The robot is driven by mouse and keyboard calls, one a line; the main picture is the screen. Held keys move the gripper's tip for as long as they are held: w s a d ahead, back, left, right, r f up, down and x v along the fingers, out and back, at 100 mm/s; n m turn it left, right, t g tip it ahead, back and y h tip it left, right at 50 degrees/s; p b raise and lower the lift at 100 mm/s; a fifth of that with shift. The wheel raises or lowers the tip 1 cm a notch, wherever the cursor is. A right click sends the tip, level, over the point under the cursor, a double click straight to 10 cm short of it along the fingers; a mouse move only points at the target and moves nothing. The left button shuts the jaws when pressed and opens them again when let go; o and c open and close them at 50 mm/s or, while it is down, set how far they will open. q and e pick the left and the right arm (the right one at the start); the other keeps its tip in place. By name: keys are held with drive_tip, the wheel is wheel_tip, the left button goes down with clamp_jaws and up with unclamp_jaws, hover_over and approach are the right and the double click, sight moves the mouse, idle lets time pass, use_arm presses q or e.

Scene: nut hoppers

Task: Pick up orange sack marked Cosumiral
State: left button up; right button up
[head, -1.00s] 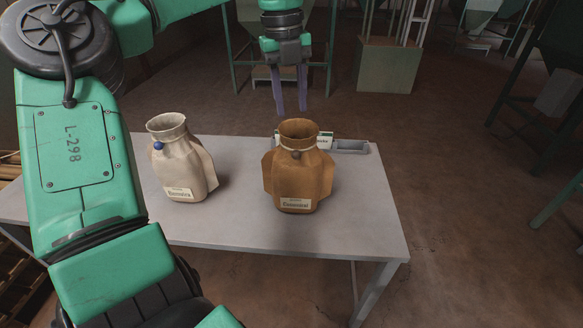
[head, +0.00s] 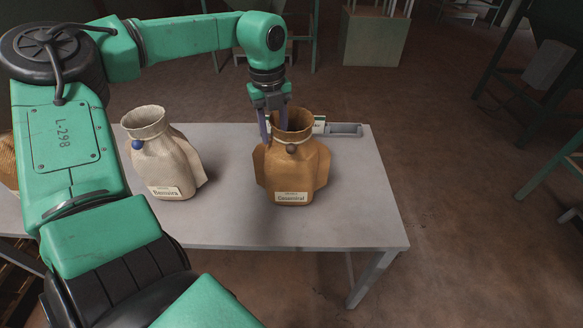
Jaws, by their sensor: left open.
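The orange-brown sack (head: 292,172) stands upright on the grey table (head: 340,228). Its neck is tied, its mouth is open, and its front label seems to read Cosumiral. My left gripper (head: 275,132) points down at the back left of the sack's neck. Its purple fingers are open, one left of the neck and one close behind or at its rim. My right gripper is not in view.
A cream sack (head: 163,160) with a blue bead and a label stands to the left on the table. Part of another brown sack (head: 8,160) shows at the left edge. A grey tray (head: 345,130) and a small sign lie behind the orange sack. The table's right front is clear.

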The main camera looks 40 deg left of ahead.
use_arm(q)
drive_tip(key=shift+f, duration=0.35)
clamp_jaws()
idle(1.2)
